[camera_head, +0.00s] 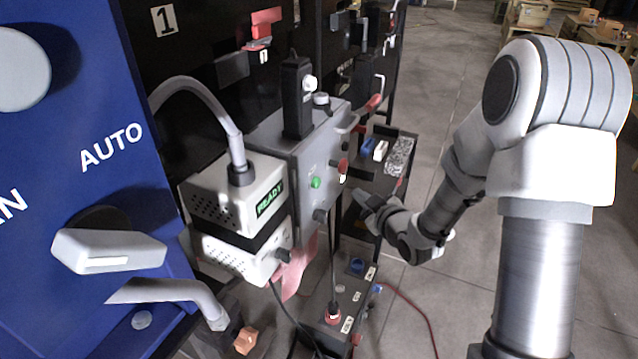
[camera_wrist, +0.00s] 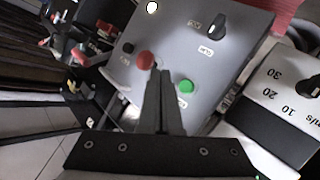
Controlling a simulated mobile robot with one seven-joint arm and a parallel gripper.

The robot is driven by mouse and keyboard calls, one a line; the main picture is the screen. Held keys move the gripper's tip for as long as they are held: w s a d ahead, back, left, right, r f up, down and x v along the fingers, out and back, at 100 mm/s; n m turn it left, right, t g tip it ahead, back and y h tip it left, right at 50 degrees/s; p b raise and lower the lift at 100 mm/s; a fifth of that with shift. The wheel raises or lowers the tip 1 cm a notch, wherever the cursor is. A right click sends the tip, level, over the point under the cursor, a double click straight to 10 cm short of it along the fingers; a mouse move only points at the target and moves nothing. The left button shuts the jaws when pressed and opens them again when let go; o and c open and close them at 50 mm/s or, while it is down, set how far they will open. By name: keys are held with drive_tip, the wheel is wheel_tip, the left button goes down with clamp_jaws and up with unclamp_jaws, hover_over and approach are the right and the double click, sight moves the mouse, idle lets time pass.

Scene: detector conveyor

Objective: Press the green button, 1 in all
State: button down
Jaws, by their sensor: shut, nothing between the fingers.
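The green button (camera_head: 316,182) is on the front face of a grey control box (camera_head: 316,150), left of my gripper in the head view. In the wrist view the green button (camera_wrist: 187,87) sits just right of my fingertips, on the grey panel (camera_wrist: 150,28). My gripper (camera_head: 360,197) is shut and empty, its fingers pointing toward the panel. In the wrist view my gripper (camera_wrist: 160,72) has its tips beside a red button (camera_wrist: 145,60), between it and the green one. I cannot tell whether the tips touch the panel.
A black knob (camera_wrist: 217,25) is on the panel. A white box with a READY display (camera_head: 268,198) stands left of the control box. A blue panel with a grey lever (camera_head: 105,250) is at the far left.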

sight(317, 183)
drive_tip(key=w+a, duration=0.2)
drive_tip(key=a, duration=0.4)
drive_tip(key=shift+w+a+b, duration=0.25)
drive_tip(key=shift+w+b, duration=0.05)
drive_tip(key=shift+b, duration=0.05)
idle(1.7)
drive_tip(key=shift+w+a+b, duration=0.15)
drive_tip(key=shift+a+b, duration=0.25)
